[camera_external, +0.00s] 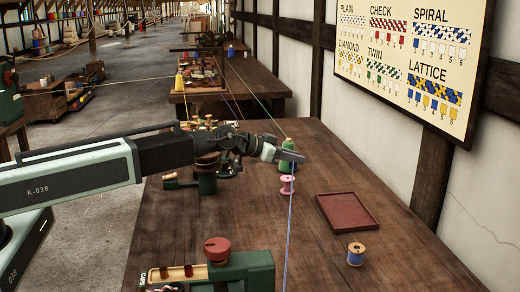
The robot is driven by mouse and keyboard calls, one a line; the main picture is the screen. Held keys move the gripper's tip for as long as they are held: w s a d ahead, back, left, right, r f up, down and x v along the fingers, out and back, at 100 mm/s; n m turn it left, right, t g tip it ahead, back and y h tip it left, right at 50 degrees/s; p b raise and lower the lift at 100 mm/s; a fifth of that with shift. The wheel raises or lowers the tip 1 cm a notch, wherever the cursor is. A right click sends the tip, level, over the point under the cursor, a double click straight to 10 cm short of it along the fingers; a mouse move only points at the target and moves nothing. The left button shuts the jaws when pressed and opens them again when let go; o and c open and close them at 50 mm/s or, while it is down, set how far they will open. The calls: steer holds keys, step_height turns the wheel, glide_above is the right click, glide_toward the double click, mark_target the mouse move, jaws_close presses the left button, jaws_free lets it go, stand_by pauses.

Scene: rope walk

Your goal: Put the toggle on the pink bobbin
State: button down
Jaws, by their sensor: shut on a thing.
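The pink bobbin (287,186) stands upright on the dark wooden bench, left of the shallow red tray. My gripper (318,158) reaches in from the left above and behind the pink bobbin in the picture, apart from it. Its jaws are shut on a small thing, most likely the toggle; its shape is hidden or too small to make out. A green bobbin (288,145) stands just behind the gripper, which partly covers it. A blue cord (289,230) runs down the picture past the pink bobbin.
The red tray (347,211) is empty. A bobbin with blue thread (355,254) stands in front of it. A green device with a red knob (217,249) is at the front left. A wall chart (410,60) hangs at right. The bench's right front is clear.

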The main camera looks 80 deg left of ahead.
mark_target(288, 178)
steer(key=a+r+p, duration=0.2)
steer(key=a+r, duration=0.1)
steer(key=a, duration=0.1)
steer(key=shift+y, duration=0.3)
steer(key=f+b, duration=0.5)
steer(key=b, duration=0.1)
steer(key=f+b, duration=0.3)
steer(key=shift+s+d+f, duration=0.1)
steer(key=shift+s+f, duration=0.2)
steer(key=shift+f, duration=0.05)
steer(key=shift+r+p, duration=0.25)
steer(key=shift+p, duration=0.05)
steer(key=shift+f, duration=0.2)
steer(key=c, duration=1.2)
jaws_free()
steer(key=shift+r, duration=0.1)
steer(key=shift+c, duration=0.2)
steer(key=shift+r, duration=0.1)
steer(key=p+v, duration=0.4)
steer(key=v, duration=0.8)
steer(key=shift+p, duration=0.3)
